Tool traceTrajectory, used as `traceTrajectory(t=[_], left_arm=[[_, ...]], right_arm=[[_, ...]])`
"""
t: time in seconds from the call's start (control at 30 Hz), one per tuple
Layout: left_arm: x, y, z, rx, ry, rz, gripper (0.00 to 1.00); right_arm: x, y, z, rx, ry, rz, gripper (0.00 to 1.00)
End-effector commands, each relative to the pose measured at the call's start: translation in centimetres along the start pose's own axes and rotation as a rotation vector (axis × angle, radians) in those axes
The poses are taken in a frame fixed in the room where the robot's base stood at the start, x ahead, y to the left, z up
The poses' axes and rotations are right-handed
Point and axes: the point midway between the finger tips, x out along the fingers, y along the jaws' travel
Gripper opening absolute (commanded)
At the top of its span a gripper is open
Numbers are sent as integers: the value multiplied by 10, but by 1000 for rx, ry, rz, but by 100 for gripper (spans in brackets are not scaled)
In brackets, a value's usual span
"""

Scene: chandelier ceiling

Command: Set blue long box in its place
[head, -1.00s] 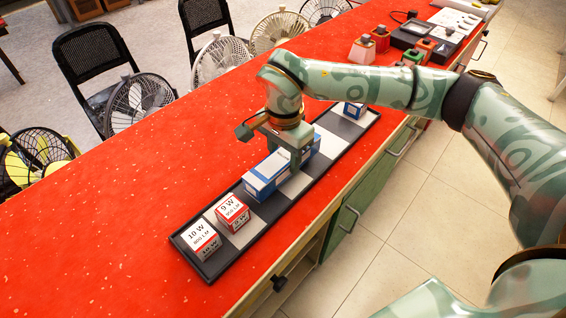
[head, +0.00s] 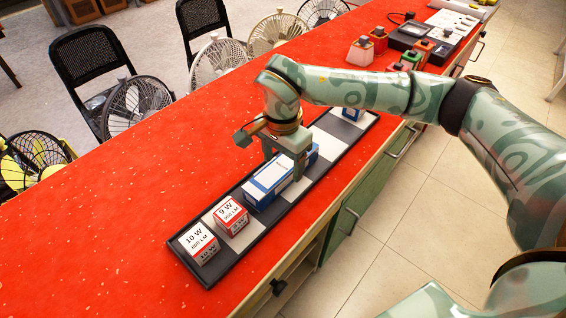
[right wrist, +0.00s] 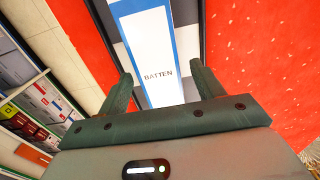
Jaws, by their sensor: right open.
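The blue long box (head: 268,184), blue with a white band, lies lengthwise along the dark tray (head: 228,257) on the red counter, just beyond the 9 W box. In the right wrist view the box (right wrist: 145,38) shows the word "BATTEN". My right gripper (head: 285,163) is over the box, pointing down, with its open fingers on either side of it. In the right wrist view the fingers (right wrist: 163,84) stand apart from the box's sides. The gripper hides part of the box in the head view. My left gripper is not in view.
A 10 W box (head: 199,243) and a 9 W box (head: 231,215) stand at the tray's near end. Another blue-and-white box (head: 352,112) is at its far end. Several fans and chairs stand behind the counter. The counter's left part is clear.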

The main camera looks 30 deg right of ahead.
Motion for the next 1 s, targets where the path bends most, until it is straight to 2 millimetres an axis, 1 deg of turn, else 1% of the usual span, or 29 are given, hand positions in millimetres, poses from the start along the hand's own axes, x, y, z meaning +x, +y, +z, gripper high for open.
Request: traceTrajectory(t=[0.03, 0.2, 0.3, 0.4, 0.5, 0.6, 1.0], left_arm=[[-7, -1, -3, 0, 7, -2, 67], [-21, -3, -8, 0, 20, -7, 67], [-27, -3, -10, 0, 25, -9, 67], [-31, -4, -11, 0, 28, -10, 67], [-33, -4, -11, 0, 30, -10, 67], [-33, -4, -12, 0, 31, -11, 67], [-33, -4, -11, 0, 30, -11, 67]], right_arm=[[-18, -1, -1, 1, 4, -9, 67], [-60, -1, -1, 1, 5, -10, 67], [-81, -1, 0, 1, 4, -8, 67], [-96, 0, 0, 1, 3, -6, 67], [-104, 0, 0, 2, 2, -3, 67], [-107, 0, 0, 2, 1, -2, 67], [-107, 0, 0, 1, 1, -2, 67]])
